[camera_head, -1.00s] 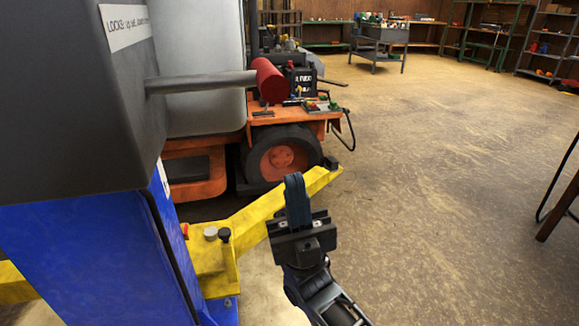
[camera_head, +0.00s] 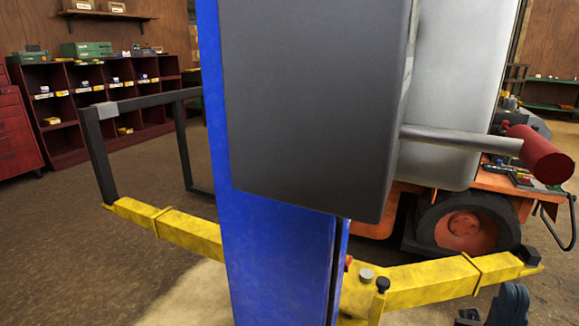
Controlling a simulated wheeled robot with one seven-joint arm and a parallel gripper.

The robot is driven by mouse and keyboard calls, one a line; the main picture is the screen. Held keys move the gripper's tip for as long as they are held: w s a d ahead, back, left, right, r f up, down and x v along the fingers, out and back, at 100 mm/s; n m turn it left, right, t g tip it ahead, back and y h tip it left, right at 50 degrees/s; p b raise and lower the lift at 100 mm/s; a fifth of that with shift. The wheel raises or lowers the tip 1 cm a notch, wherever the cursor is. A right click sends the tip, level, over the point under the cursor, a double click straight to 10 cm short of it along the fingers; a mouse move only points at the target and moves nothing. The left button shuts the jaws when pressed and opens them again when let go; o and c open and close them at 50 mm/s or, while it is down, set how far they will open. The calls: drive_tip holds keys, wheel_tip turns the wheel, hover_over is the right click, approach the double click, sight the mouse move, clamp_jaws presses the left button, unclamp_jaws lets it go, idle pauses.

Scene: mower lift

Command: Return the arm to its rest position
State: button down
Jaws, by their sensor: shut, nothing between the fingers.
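My gripper (camera_head: 508,303) shows at the bottom right, partly cut off by the lower edge. Its dark fingers are together and nothing shows between them. It is apart from the yellow lift arm (camera_head: 428,283), appearing just below that arm's right end in the picture. The rest of my arm is out of view. The lift's blue column (camera_head: 275,262) with its dark grey box (camera_head: 310,100) fills the middle. A grey lever with a red cylindrical grip (camera_head: 541,155) sticks out to the right of the box.
An orange mower (camera_head: 500,190) with a dark wheel (camera_head: 467,225) stands behind the lift on the right. A black frame (camera_head: 98,155) rises at the left yellow arm. Dark red shelves (camera_head: 95,95) stand at the back left. Open floor lies at the lower left.

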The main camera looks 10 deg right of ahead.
drive_tip(key=s+a+f+m+g+h, duration=0.4)
drive_tip(key=s+f+m+h, duration=0.2)
drive_tip(key=s+m+h, duration=0.6)
drive_tip(key=s+a+f+m+g+h, duration=0.35)
drive_tip(key=s+f+m+h, duration=0.35)
drive_tip(key=s+m+h, duration=0.55)
wheel_tip(320, 180, up, 18)
drive_tip(key=w+m+g+p, duration=0.1)
drive_tip(key=p, duration=1.6)
drive_tip(key=shift+w+f+h+p, duration=0.15)
drive_tip(key=shift+w+h+p, duration=0.1)
drive_tip(key=shift+h+p, duration=0.15)
drive_tip(key=shift+d, duration=0.1)
